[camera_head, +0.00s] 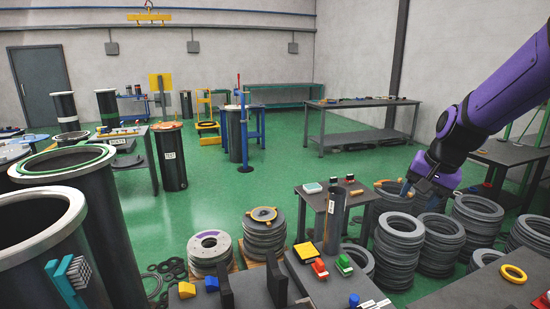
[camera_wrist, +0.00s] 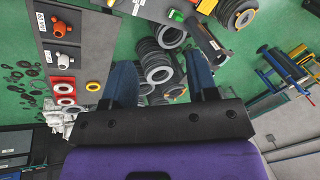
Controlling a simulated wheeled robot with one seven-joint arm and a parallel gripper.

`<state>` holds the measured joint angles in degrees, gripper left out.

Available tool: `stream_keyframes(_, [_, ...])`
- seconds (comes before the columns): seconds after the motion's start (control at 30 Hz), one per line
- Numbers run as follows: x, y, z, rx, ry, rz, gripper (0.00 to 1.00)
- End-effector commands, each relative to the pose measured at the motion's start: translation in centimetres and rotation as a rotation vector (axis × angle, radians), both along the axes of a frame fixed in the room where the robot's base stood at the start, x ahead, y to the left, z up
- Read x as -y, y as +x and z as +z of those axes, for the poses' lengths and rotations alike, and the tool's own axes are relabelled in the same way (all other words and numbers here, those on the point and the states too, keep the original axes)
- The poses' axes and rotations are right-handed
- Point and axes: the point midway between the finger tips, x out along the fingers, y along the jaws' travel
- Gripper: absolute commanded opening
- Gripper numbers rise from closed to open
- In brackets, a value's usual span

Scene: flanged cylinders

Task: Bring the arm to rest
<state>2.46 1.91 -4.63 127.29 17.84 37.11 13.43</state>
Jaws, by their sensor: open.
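My purple arm (camera_head: 490,105) reaches in from the upper right in the head view. My gripper (camera_head: 418,192) hangs at its end, above stacks of grey rings and right of a small dark table. In the wrist view my gripper (camera_wrist: 160,72) shows two blue fingers spread wide apart. Nothing is between them; the floor and ring stacks show through the gap. The fingers appear clear of everything below, though the exact height cannot be told.
Grey ring stacks (camera_head: 397,245) stand below the gripper. Large flanged cylinders (camera_head: 95,200) stand at left. A bench (camera_head: 480,290) with a yellow ring (camera_head: 513,273) is at lower right. The green floor (camera_head: 240,205) is open mid-room.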

Motion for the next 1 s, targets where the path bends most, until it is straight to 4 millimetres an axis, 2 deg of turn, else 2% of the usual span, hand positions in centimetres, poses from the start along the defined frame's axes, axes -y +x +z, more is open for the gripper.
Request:
stream_keyframes(0.03, [-0.4,-1.3,1.4,0.02,-0.011,0.029,0.53])
stream_keyframes(0.2, [-1.3,-5.9,4.8,0.065,-0.06,0.14,0.53])
stream_keyframes(0.5, [-2.4,-14.4,8.7,0.141,-0.169,0.316,0.53])
stream_keyframes(0.8, [-2.6,-22.1,10.0,0.202,-0.296,0.458,0.53])
stream_keyframes(1.0, [-2.5,-24.6,9.9,0.218,-0.345,0.503,0.53])
